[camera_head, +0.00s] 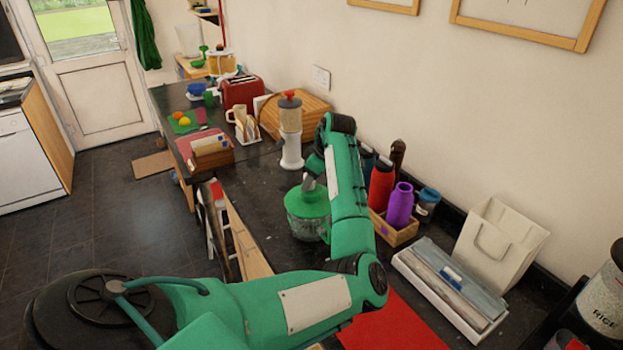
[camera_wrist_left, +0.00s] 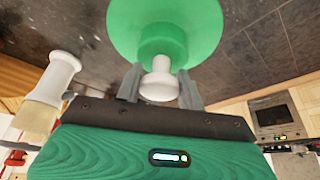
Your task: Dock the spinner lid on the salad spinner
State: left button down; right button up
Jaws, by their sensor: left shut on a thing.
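The green spinner lid (camera_head: 308,203) is at the mouth of the clear salad spinner bowl (camera_head: 306,230) on the dark counter. It looks about level; I cannot tell whether it is fully seated or just above the rim. My left gripper (camera_head: 309,183) comes down from above, partly behind my green arm, and is shut on the lid's knob. In the left wrist view the white knob (camera_wrist_left: 159,82) is between the fingers (camera_wrist_left: 160,88), with the green lid (camera_wrist_left: 190,30) beyond it. The bowl is hidden there. My right gripper is not in view.
A long box (camera_head: 450,290) and a red mat (camera_head: 395,325) lie nearer. Bare counter (camera_head: 262,190) shows left of the spinner.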

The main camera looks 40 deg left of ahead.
pick_arm(q)
jog(key=shift+f, duration=0.55)
jog(key=c, duration=1.1)
grip_release()
jog(key=shift+c, duration=0.2)
jog(key=shift+r, duration=0.1)
jog(key=shift+p+v, duration=0.65)
jog(key=shift+v, duration=0.25)
jog(key=p+v, duration=0.7)
jog(key=v, duration=0.2)
jog(key=shift+d, duration=0.15)
